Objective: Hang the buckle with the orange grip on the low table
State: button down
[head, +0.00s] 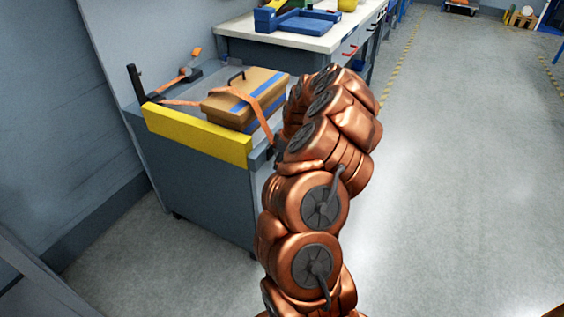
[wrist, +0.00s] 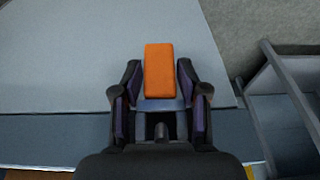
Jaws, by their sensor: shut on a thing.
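The orange grip (wrist: 159,70) of a buckle sits upright between the fingers of my gripper (wrist: 159,103) in the wrist view. My gripper is shut on the buckle; the fingers hide much of it. In the head view my copper arm hides most of my gripper, which is by the right side of the low grey table (head: 205,178). An orange strap (head: 262,108) runs over a brown box (head: 235,105) on this table and down its right side towards my gripper. Another orange-tipped ratchet piece (head: 188,68) stands at the table's back left.
A yellow board (head: 195,135) runs along the low table's front edge, with a black post (head: 136,83) at its left end. A workbench (head: 300,43) with blue trays stands behind. A wall is close on the left. The floor (head: 460,180) to the right is clear.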

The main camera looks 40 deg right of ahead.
dwell(0.4)
jog(key=c, duration=0.5)
grip_release()
jog(key=v, duration=1.2)
